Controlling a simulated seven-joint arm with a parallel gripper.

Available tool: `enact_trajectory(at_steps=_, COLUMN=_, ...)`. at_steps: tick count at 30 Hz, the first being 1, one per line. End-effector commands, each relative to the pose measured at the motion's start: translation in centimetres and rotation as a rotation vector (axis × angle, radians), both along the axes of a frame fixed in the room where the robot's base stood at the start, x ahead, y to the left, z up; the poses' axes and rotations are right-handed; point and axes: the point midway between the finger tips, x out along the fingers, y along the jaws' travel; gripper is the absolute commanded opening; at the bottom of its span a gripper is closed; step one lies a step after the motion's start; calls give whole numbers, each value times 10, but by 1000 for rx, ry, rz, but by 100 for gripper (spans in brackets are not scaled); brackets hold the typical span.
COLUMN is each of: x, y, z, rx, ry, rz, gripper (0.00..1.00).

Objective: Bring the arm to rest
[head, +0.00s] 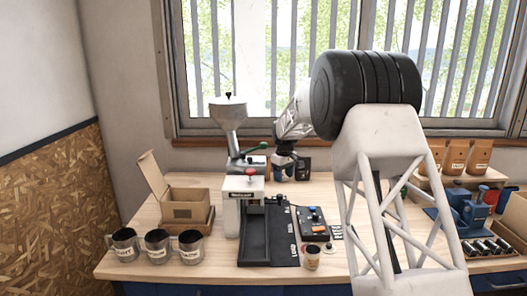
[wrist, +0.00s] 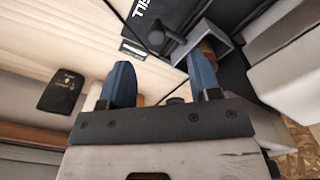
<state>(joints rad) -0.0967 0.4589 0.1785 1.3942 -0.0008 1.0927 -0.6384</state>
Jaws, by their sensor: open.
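My arm reaches in from the lower right in the head view, and its black joint and white truss cover part of the workbench. My gripper (head: 286,168) hangs above the back of the bench, beside the grey funnel machine (head: 228,125). In the wrist view the two blue fingers of my gripper (wrist: 164,80) stand apart, with nothing held between them. Light bench wood and a thin dark cable show beyond the fingertips. In the head view the fingertips are small and hard to make out.
The wooden bench (head: 150,262) carries three labelled cups (head: 157,245) at front left, an open cardboard box (head: 183,204), a white machine (head: 243,206) with a black tray (head: 268,240), a button panel (head: 313,223) and a small cup (head: 312,258). Brown bags (head: 479,155) and a blue device (head: 470,210) stand right.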

Motion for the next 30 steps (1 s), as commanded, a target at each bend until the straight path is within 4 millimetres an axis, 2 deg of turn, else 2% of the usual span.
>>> enact_trajectory(at_steps=6, x=-44, y=-12, z=37, rx=2, ry=-16, rz=-55, gripper=57)
enact_trajectory(at_steps=15, x=-110, y=-27, z=78, rx=6, ry=-40, rz=-135, gripper=57)
enact_trajectory(at_steps=30, x=-229, y=-51, z=128, rx=16, ry=-78, rz=-270, gripper=57)
